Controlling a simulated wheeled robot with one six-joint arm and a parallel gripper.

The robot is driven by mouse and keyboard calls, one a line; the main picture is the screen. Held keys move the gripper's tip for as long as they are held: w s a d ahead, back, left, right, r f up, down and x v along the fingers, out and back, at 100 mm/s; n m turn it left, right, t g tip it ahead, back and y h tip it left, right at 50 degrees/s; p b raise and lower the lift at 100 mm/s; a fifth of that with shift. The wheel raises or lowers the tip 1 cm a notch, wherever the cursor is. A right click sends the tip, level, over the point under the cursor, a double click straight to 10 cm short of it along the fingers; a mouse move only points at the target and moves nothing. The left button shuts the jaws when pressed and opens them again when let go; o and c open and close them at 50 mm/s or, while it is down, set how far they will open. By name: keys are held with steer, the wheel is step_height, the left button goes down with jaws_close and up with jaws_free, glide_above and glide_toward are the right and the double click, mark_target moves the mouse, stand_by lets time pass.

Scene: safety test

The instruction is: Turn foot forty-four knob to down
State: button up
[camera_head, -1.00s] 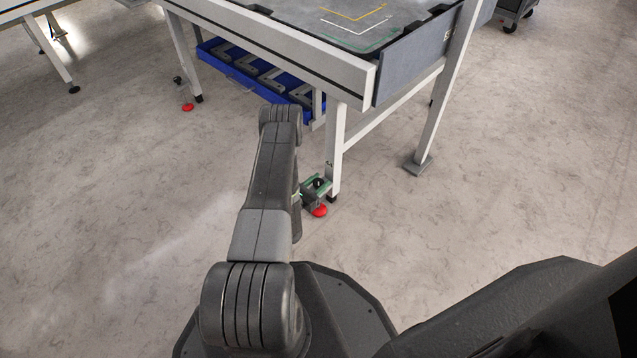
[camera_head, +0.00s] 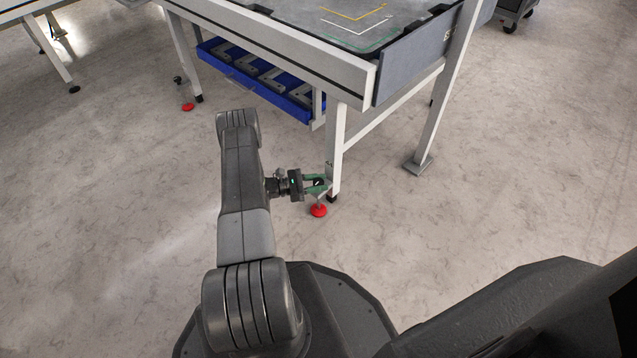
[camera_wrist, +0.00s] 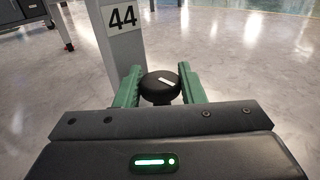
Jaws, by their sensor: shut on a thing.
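In the wrist view a round black knob (camera_wrist: 160,88) with a white pointer line sits in front of a pale table leg (camera_wrist: 120,48) marked 44. The pointer line lies slanted, nearly crosswise in the picture. My gripper (camera_wrist: 160,82) has its two green fingers on the left and right sides of the knob, shut on it. In the head view my gripper (camera_head: 318,182) reaches from the left to the foot of the leg (camera_head: 335,155). There the knob is mostly hidden by the fingers. A red foot pad (camera_head: 319,210) shows just below.
The table (camera_head: 275,48) stands above and behind the gripper, with a blue tray (camera_head: 255,80) under it. Another foot with a red pad (camera_head: 188,106) stands at the far left. The floor around is clear.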

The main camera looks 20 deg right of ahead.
steer(key=shift+m+g+y, duration=0.4)
steer(key=shift+m+g, duration=0.2)
steer(key=shift+g, duration=0.3)
steer(key=o, duration=0.9)
steer(key=shift+g, duration=0.3)
steer(key=p+v, duration=0.1)
steer(key=v, duration=1.2)
steer(key=shift+w+a+r+p, duration=0.1)
steer(key=shift+a+p, duration=0.25)
steer(key=shift+p, duration=0.05)
